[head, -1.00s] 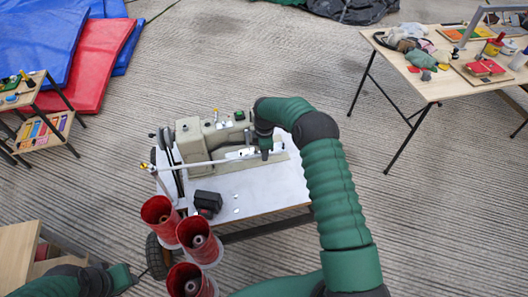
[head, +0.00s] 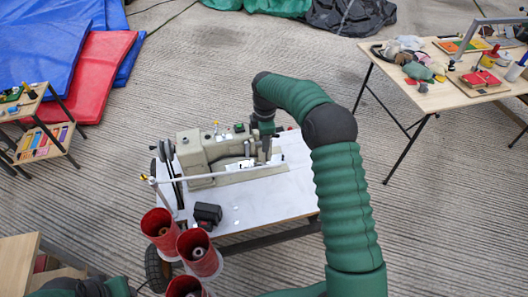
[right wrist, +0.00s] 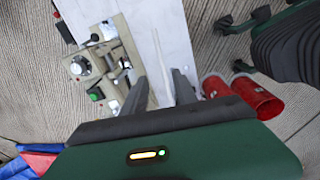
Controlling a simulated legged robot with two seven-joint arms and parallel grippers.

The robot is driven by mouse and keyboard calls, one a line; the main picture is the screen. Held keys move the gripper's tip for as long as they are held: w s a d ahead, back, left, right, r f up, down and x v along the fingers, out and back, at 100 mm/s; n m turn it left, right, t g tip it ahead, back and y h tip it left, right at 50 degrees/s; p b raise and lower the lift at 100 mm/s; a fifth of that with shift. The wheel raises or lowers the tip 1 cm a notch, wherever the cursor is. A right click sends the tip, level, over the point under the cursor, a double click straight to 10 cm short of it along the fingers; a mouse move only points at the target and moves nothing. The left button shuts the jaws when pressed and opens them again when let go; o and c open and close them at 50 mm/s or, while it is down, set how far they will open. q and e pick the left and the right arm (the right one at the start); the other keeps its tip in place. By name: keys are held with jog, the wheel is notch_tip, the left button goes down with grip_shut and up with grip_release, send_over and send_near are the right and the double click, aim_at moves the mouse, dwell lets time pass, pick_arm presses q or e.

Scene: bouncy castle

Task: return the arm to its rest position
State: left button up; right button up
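My right arm, in green sleeves with black joints, reaches up through the head view and bends over the sewing table. Its gripper (head: 264,150) points down beside the sewing machine (head: 200,158), partly hidden by my arm. In the right wrist view its two dark fingers (right wrist: 162,92) stand apart with nothing between them, over the white tabletop (right wrist: 168,45). The beige machine also shows there (right wrist: 105,62), left of the fingers. Part of my left arm (head: 90,288) shows at the bottom left of the head view; its finger state is unclear.
Red thread cones (head: 198,252) stand at the table's near left corner. A black box (head: 207,215) lies on the white tabletop (head: 262,205). A wooden table (head: 440,98) with tools stands at right. Red and blue mats (head: 90,75) and a small shelf (head: 40,140) are at left. Bare floor lies between.

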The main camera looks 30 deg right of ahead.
jog(key=shift+r, duration=0.95)
jog(key=s+a+r+m+t+p, duration=0.1)
jog(key=s+a+r+m+p, duration=0.25)
jog(key=s+a+m, duration=0.8)
jog(key=s, duration=0.6)
jog(key=s+a+m, duration=0.2)
jog(key=s+a, duration=0.1)
jog(key=s, duration=0.5)
jog(key=shift+s+a+r+t+p, duration=0.2)
jog(key=shift+s+t+p, duration=0.1)
jog(key=shift+t+p, duration=0.1)
jog(key=shift+a, duration=0.25)
